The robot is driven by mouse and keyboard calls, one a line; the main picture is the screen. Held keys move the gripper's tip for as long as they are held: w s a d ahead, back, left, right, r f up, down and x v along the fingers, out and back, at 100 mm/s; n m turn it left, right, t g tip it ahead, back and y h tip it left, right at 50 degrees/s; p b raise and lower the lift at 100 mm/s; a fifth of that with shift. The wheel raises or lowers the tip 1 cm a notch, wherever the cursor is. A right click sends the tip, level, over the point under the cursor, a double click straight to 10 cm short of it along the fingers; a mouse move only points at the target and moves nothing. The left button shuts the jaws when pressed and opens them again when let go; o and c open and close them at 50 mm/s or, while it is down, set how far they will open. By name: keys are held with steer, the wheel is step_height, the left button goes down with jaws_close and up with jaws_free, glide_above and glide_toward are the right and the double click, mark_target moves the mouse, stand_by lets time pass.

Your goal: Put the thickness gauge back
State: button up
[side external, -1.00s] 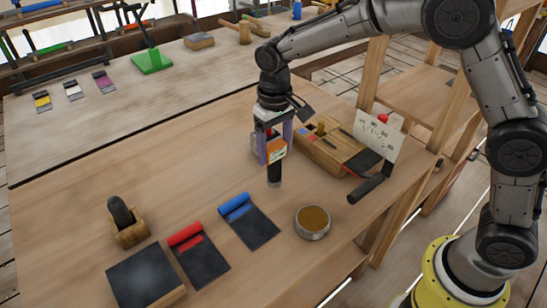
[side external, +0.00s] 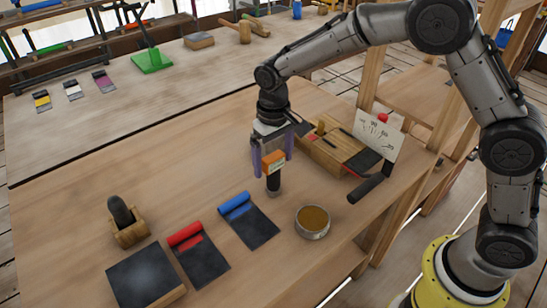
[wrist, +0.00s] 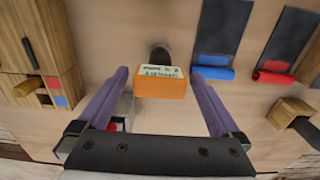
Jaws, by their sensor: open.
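The thickness gauge, which I take to be the orange block with a pale label and a dark round end (side external: 273,162), is over the middle of the bench. My gripper (side external: 271,172) is open above it, with its purple fingers on either side. In the wrist view the orange gauge (wrist: 160,85) lies between the fingertips of my gripper (wrist: 159,74), with a visible gap on each side. Its dark end points up in that picture. I cannot tell whether it rests on the bench.
A wooden block with slots (side external: 325,152) and a white dial plate (side external: 380,137) stand behind right. A round tin (side external: 312,222), a blue-ended dark plate (side external: 250,220) and a red-ended one (side external: 198,255) lie in front. Bare bench lies to the left.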

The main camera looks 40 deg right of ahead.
steer(key=shift+r, duration=0.1)
step_height(320, 180, up, 11)
steer(key=s+d+r+t, duration=0.1)
steer(key=s+d+r, duration=0.3)
steer(key=s+r, duration=0.15)
steer(key=s+d+t, duration=0.2)
steer(key=s+d, duration=0.2)
steer(key=s, duration=0.7)
steer(key=s+d+f+t, duration=0.1)
steer(key=s+d, duration=0.4)
steer(key=s, duration=0.7)
steer(key=shift+d+f+t, duration=0.25)
steer(key=shift+d+t, duration=0.05)
steer(key=shift+t, duration=0.5)
